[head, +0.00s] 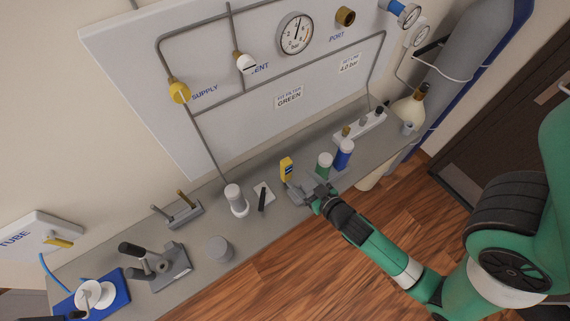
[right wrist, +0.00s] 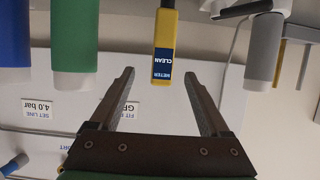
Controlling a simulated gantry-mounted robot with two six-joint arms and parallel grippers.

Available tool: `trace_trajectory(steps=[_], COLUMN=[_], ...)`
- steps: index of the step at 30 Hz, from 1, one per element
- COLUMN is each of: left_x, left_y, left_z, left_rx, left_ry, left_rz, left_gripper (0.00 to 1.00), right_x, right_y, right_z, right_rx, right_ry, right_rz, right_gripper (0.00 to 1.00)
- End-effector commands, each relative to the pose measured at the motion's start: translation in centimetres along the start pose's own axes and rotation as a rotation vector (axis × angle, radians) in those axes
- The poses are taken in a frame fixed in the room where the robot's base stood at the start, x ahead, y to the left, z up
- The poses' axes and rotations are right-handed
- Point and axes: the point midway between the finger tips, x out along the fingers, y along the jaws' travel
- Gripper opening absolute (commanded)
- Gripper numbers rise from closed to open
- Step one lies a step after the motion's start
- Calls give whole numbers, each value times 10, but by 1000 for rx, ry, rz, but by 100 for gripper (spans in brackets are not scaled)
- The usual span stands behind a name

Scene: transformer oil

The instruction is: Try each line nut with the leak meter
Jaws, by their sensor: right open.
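The yellow leak meter (head: 287,168) stands on the bench below the wall panel. In the right wrist view the picture is upside down, and the meter (right wrist: 164,45) shows its "METER CLEAN" label. My right gripper (head: 308,191) is just in front of the meter. In the wrist view its two fingers (right wrist: 160,75) are apart, with the meter lined up in the gap and nothing visibly gripped. Grey pipe lines (head: 210,145) run over the panel; their nuts are too small to make out clearly. My left gripper is not in view.
A green-bodied canister (head: 325,166) and a blue one (head: 344,152) stand close right of the meter. The wall panel (head: 130,75) is behind. Bare bench (head: 213,275) shows toward the front left.

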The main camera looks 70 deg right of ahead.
Motion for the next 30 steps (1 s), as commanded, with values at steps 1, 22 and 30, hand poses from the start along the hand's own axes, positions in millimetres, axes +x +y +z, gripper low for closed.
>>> trace_trajectory(steps=[1,22,30], left_x=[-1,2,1], left_y=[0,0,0], left_z=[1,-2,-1], left_rx=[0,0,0], left_ry=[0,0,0], left_rz=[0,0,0], left_gripper=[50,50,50], right_x=[1,81,118], right_y=[0,-4,-6], right_z=[1,-2,-1], right_rx=[-1,0,0], right_ry=[0,4,3], right_rz=[0,-2,-1], right_gripper=[80,80,80])
